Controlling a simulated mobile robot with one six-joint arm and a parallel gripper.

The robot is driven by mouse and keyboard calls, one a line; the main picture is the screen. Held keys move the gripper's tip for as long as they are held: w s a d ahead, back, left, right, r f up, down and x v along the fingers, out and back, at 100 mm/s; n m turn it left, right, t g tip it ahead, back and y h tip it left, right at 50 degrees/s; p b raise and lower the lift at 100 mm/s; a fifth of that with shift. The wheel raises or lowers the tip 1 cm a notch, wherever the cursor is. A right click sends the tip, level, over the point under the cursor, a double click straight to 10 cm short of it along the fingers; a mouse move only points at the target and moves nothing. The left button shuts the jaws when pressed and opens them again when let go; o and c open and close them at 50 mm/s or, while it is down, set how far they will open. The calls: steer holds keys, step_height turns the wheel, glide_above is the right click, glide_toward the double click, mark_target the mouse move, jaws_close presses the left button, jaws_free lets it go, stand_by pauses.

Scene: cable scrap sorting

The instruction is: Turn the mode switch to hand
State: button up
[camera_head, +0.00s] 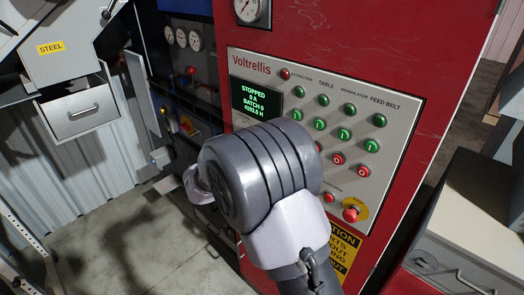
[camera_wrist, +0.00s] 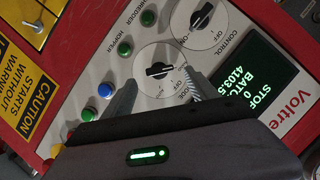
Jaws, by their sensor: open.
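In the wrist view, a black rotary knob (camera_wrist: 158,70) sits on a round pale dial, with "OFF" printed beside it. A second rotary knob (camera_wrist: 201,23) sits above and to the right, near "CONTROL". My gripper (camera_wrist: 160,80) is open and empty. Its two fingers stand either side of the lower knob; contact is not clear. In the head view my arm hides both knobs and the gripper.
The panel (camera_head: 405,105) on the red cabinet (camera_head: 370,40) carries a "STOPPED" display (camera_head: 256,101), several green and red buttons and a red emergency stop (camera_head: 351,214). Green (camera_wrist: 125,49) and blue (camera_wrist: 105,90) buttons lie left of the fingers. A grey case (camera_head: 470,225) stands at right.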

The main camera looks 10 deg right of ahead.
steer(key=v, duration=1.3)
steer(key=shift+r, duration=0.1)
